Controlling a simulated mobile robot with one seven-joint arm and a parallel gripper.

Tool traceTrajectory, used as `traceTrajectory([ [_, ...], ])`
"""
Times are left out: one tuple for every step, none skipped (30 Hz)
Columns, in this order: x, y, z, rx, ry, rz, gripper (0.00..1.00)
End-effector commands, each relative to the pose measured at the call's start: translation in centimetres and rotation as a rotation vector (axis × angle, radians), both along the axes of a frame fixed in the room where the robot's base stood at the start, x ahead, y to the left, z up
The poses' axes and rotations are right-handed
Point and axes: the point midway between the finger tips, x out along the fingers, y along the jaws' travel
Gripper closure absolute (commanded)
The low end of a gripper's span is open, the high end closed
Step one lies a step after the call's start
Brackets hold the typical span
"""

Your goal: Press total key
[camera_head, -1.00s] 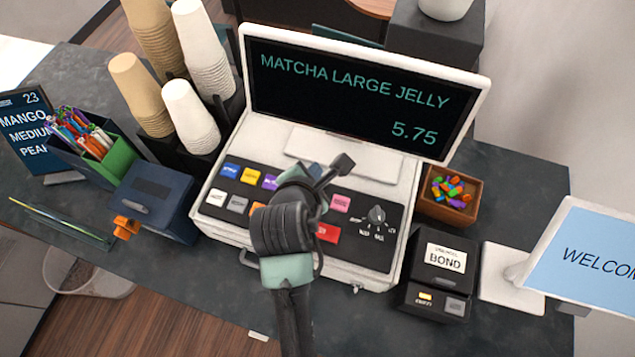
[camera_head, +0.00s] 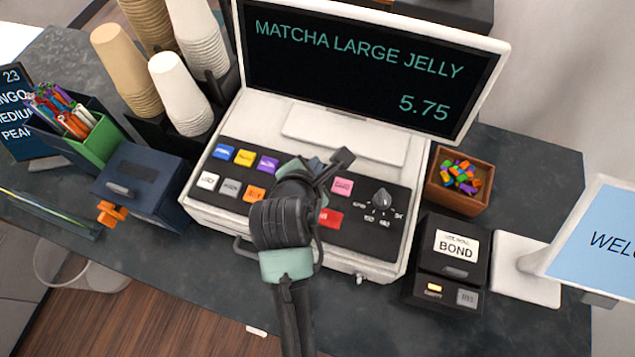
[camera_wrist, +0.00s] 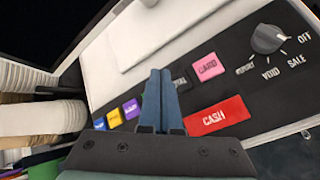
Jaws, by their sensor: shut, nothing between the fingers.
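The cash register (camera_head: 290,215) stands on the dark counter, and its screen reads "MATCHA LARGE JELLY 5.75". My gripper (camera_head: 316,166) is over the middle of its key panel, hiding some keys in the head view. In the wrist view my gripper (camera_wrist: 160,72) is shut and empty, its blue fingers pointing at the panel. A dark key (camera_wrist: 181,80) shows just right of the fingertips; its lettering is partly hidden, so I cannot fully read it. The pink CARD key (camera_wrist: 207,67) and red CASH key (camera_wrist: 214,117) lie to its right. Contact with any key cannot be told.
A knob (camera_head: 381,200) sits at the panel's right. Blue, yellow and purple keys lie left of my gripper. Paper cup stacks (camera_head: 183,92) stand behind left, a blue box (camera_head: 150,180) left. A BOND box (camera_head: 452,258) and candy tray (camera_head: 455,190) stand right.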

Motion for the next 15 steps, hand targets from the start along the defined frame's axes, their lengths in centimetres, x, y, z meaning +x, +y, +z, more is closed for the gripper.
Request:
traceTrajectory([
  [0.0, 0.0, -1.3, 0.0, -0.001, 0.001, 1.0],
  [0.0, 0.0, -1.5, 0.0, 0.001, 0.0, 1.0],
  [0.0, 0.0, -1.9, -0.001, 0.001, 0.0, 1.0],
  [0.0, 0.0, -2.2, -0.001, 0.0, 0.001, 1.0],
  [0.0, 0.0, -2.5, -0.001, 0.0, 0.001, 1.0],
  [0.0, 0.0, -2.8, -0.001, 0.0, 0.001, 1.0],
  [0.0, 0.0, -2.9, -0.001, 0.0, 0.001, 1.0],
  [0.0, 0.0, -3.0, -0.001, 0.0, 0.001, 1.0],
  [0.1, 0.0, -3.1, -0.001, 0.0, 0.0, 1.0],
  [0.1, 0.0, -3.1, -0.001, -0.001, -0.001, 1.0],
  [0.1, 0.0, -3.2, -0.001, -0.001, -0.001, 1.0],
  [0.1, 0.0, -3.1, -0.001, -0.001, -0.001, 1.0],
  [0.1, 0.0, -3.1, -0.001, -0.001, -0.001, 1.0],
  [0.1, 0.0, -3.1, -0.001, -0.001, -0.001, 1.0],
  [0.1, 0.0, -3.1, -0.001, -0.001, -0.001, 1.0],
])
